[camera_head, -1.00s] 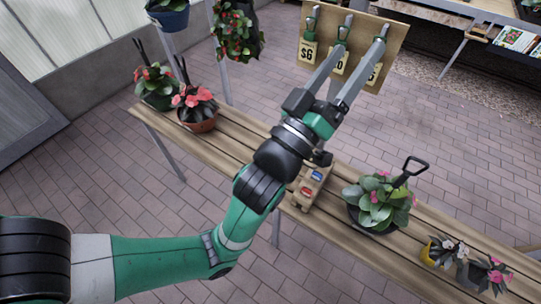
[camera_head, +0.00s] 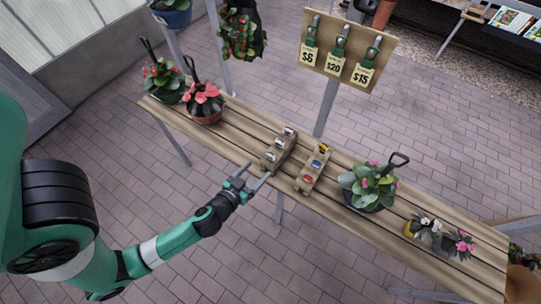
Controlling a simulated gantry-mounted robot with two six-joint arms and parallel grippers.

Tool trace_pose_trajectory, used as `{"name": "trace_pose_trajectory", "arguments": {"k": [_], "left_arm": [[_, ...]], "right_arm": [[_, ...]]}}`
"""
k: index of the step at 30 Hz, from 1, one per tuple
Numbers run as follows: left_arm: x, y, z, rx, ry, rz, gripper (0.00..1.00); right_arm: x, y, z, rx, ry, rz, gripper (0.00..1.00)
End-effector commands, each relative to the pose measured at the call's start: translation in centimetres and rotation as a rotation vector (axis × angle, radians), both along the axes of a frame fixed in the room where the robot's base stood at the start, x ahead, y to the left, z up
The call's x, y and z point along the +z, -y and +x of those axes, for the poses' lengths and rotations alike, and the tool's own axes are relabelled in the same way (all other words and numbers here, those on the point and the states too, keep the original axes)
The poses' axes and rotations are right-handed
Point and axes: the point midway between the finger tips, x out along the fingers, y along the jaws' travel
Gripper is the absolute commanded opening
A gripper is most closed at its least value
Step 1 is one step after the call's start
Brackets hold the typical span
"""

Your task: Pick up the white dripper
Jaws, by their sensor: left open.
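Two small wooden holders stand side by side on the slatted wooden table. The left holder (camera_head: 278,150) carries several small whitish-grey pieces, the nearest being a pale piece (camera_head: 270,156). The right holder (camera_head: 313,171) carries small red, blue and yellow pieces. They are too small for me to tell which one is the white dripper. My left gripper (camera_head: 258,172) is open and empty at the table's front edge, just in front of the left holder, with its fingers pointing toward it. My right gripper is not in view.
Potted plants (camera_head: 204,102) stand at the table's left end. A pink-flowered plant with a black-handled tool (camera_head: 368,185) stands right of the holders, with smaller pots farther right. A board with price-tagged tools (camera_head: 342,50) rises on a post behind the table.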

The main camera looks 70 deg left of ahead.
Motion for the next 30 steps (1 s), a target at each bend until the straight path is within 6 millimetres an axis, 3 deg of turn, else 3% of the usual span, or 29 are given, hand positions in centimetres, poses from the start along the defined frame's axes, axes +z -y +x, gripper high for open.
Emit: {"name": "trace_pose_trajectory", "arguments": {"k": [3, 12, 20, 28, 30], "left_arm": [[-0.7, -1.4, 1.8, 0.003, 0.003, 0.000, 0.78], [-1.4, -2.3, 3.1, 0.000, 0.002, 0.001, 0.78], [-2.9, -4.8, 6.1, 0.001, 0.004, 0.000, 0.78], [-3.2, -5.1, 6.5, -0.002, 0.002, 0.001, 0.78], [-3.2, -5.1, 6.5, -0.002, 0.002, 0.001, 0.67]], "right_arm": [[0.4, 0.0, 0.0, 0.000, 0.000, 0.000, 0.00], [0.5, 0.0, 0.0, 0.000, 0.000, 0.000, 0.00], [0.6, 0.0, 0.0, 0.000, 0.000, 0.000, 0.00], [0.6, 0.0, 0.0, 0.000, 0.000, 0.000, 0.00], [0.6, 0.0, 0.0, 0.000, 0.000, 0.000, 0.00]]}}
